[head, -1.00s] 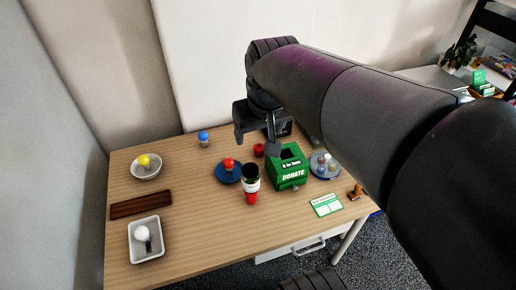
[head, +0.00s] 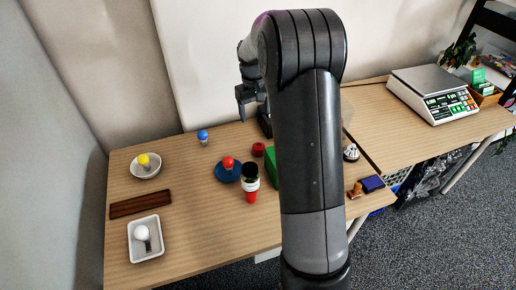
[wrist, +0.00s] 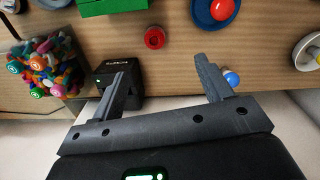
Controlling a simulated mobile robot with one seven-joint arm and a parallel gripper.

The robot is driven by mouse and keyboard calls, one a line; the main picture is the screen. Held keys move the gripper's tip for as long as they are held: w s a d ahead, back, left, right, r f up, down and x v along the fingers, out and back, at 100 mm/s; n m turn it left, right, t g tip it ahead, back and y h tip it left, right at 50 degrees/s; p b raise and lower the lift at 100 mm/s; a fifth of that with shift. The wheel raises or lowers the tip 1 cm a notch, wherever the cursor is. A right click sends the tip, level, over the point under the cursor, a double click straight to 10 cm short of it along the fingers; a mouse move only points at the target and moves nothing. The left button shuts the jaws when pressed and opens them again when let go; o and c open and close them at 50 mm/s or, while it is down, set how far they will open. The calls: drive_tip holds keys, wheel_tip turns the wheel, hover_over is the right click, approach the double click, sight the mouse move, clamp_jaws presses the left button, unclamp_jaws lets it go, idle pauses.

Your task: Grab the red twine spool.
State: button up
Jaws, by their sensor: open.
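The red twine spool (head: 258,149), a small red ring-like piece, stands on the wooden table near the back, behind the blue dish. It also shows in the wrist view (wrist: 155,38) at the top middle, with a dark centre. My gripper (head: 248,96) is open and empty, raised above the back edge of the table. In the wrist view my two fingers (wrist: 162,68) are spread wide apart. The spool lies beyond the fingertips, apart from them, roughly in line with the gap between them.
A black box (wrist: 125,75) sits near the left finger in the wrist view. A green box (head: 271,168), mostly hidden by my arm, and a blue dish (head: 222,175) with a red-topped piece flank the spool. A blue-topped piece (head: 203,136) stands left.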

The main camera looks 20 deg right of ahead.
drive_tip(key=g, duration=0.1)
approach(259, 145)
drive_tip(key=f, duration=0.4)
drive_tip(key=shift+d+f, duration=0.15)
drive_tip(key=shift+d, duration=0.25)
drive_tip(key=shift+s+a+f, duration=0.1)
drive_tip(key=shift+s+f, duration=0.1)
drive_tip(key=shift+f, duration=0.85)
drive_tip(key=shift+s+a+f, duration=0.1)
drive_tip(key=shift+s+f, duration=0.1)
drive_tip(key=shift+f, duration=0.85)
drive_tip(key=shift+s+a+f, duration=0.1)
drive_tip(key=shift+s+f, duration=0.05)
drive_tip(key=shift+f, duration=0.85)
drive_tip(key=c, duration=1.1)
